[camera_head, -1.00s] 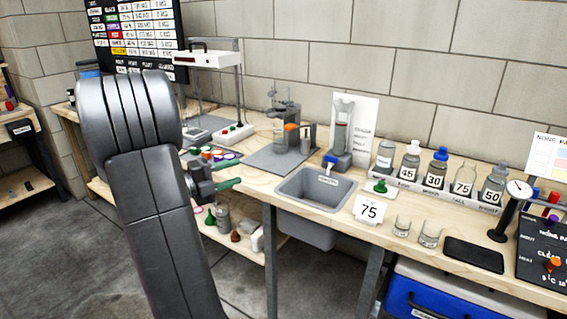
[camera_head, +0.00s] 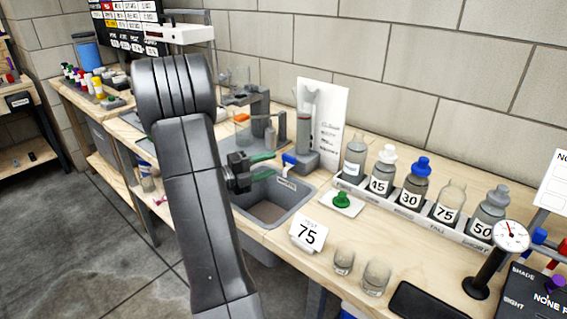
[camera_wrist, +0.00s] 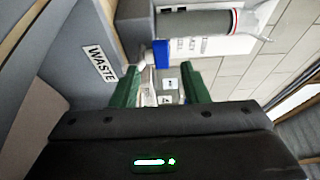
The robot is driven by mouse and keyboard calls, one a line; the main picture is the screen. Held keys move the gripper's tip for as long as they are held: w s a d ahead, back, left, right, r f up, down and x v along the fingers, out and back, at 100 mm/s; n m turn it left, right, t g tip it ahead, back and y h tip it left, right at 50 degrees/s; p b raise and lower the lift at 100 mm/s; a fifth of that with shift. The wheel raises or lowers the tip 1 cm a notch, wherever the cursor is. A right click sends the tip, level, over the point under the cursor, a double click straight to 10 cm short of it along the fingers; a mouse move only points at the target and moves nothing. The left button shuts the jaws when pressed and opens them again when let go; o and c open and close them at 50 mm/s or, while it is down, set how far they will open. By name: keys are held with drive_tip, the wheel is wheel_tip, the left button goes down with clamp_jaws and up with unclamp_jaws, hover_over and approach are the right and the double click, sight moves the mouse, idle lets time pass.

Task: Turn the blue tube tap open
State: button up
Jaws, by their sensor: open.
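The blue tube tap (camera_head: 289,160) sits low on the front of the clear upright tube (camera_head: 305,128), on a grey stand above the sink edge. In the wrist view the blue tap (camera_wrist: 163,58) shows ahead, roughly centred between the green fingers, beside the grey stand and tube (camera_wrist: 195,22). My gripper (camera_head: 266,165) is open and empty over the waste sink, its green fingertips pointing at the tap, a short way left of it. The fingers in the wrist view (camera_wrist: 161,82) are spread on either side of the tap's line and appear apart from it.
The grey waste sink (camera_head: 243,214) lies below the gripper. A grey lab stand (camera_head: 262,110) is behind the gripper.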

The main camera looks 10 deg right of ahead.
sight(287, 160)
drive_tip(key=x, duration=0.5)
drive_tip(key=shift+d+r, duration=0.1)
drive_tip(key=shift+d, duration=0.25)
clamp_jaws()
